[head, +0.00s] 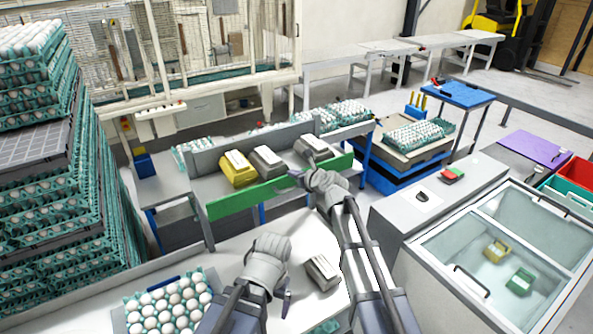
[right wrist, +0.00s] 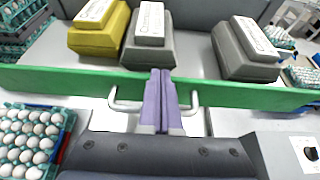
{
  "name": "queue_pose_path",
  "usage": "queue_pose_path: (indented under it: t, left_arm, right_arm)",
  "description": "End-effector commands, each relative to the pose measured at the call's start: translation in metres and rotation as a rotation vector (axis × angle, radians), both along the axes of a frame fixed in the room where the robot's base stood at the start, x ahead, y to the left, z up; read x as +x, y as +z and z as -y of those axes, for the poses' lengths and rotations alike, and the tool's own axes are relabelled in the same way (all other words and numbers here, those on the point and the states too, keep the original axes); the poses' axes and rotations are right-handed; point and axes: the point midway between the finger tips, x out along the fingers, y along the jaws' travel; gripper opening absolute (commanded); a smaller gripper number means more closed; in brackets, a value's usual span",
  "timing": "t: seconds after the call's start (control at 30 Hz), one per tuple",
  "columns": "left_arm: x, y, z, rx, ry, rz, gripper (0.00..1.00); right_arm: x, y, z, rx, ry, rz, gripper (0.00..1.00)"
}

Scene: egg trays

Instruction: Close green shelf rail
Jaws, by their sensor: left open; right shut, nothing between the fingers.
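The green shelf rail (head: 245,199) runs along the front of the grey shelf, with egg cartons standing behind it. It spans the right wrist view (right wrist: 60,83), where a metal handle (right wrist: 127,105) shows on its face. My right gripper (head: 297,180) is shut and empty at the middle of the rail. In the right wrist view its purple fingers (right wrist: 160,75) overlap the handle between its two ends; whether they touch it I cannot tell. My left gripper (head: 287,294) is open and empty, low over the white table, apart from the rail.
A yellow carton (head: 238,172) and two grey cartons (head: 268,160) (head: 313,149) stand on the shelf. Another grey carton (head: 322,272) lies between my arms. An egg tray (head: 122,304) is at lower left. A glass-lidded bin (head: 500,250) stands at right.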

Motion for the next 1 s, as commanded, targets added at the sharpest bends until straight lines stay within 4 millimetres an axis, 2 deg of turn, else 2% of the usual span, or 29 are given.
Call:
queue_pose_path:
  t: [0.03, 0.2, 0.8, 1.0]
  left_arm:
    - [0.000, 0.008, 0.000, 0.000, 0.003, 0.000, 0.91]
    - [0.000, 0.016, 0.000, 0.000, 0.010, 0.000, 0.91]
    - [0.000, 0.018, 0.000, 0.000, 0.013, 0.000, 0.91]
    - [0.000, 0.027, 0.000, -0.001, 0.016, 0.000, 0.91]
  right_arm:
    - [0.003, 0.005, -0.002, -0.009, 0.001, -0.015, 0.00]
    - [0.006, 0.003, -0.003, -0.033, 0.000, -0.054, 0.00]
    - [0.006, 0.001, -0.003, -0.043, -0.003, -0.072, 0.00]
    - [-0.008, 0.010, 0.005, -0.043, -0.004, -0.074, 0.00]
